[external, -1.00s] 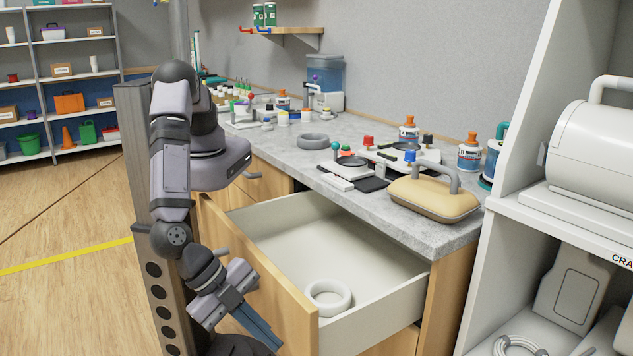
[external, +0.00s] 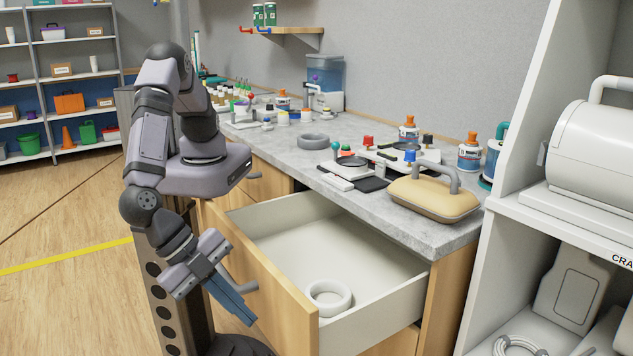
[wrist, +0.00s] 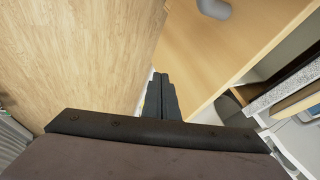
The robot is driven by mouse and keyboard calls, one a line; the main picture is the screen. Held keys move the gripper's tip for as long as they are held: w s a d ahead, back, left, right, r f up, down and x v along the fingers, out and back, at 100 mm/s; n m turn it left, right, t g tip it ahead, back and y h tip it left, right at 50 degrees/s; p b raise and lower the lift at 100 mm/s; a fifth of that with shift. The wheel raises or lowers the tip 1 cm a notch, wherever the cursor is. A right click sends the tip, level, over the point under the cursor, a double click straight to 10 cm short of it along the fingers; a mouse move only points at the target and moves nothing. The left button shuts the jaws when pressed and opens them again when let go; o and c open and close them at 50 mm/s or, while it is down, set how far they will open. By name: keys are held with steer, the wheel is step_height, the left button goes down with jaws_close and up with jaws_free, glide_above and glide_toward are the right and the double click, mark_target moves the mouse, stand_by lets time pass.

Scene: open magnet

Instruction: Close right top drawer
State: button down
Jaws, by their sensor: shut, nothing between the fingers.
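The right top drawer (external: 268,285) is pulled well out from under the grey countertop, with a wooden front and pale inside walls. A light ring (external: 328,297) lies on its floor near the front right corner. My gripper (external: 247,320) is shut and empty, pointing down and to the right in front of the drawer front. In the wrist view my shut fingers (wrist: 160,98) appear beside the wooden drawer front (wrist: 205,50). The grey drawer handle shows at the top of the wrist view (wrist: 214,8). I cannot tell whether the fingers touch the front.
The countertop (external: 312,175) holds a tan handled case (external: 433,198), bottles and small instruments. A white shelf unit (external: 540,215) stands at the right. Open wooden floor (external: 60,300) lies to the left.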

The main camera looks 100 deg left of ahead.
steer(key=s+d+r, duration=0.2)
steer(key=s+d, duration=0.1)
steer(key=w+a+f+p, duration=0.3)
steer(key=w+f+p, duration=0.2)
steer(key=w+f, duration=0.2)
steer(key=shift+w+a+f+p, duration=0.3)
steer(key=shift+w+f+p, duration=0.05)
steer(key=shift+w, duration=0.85)
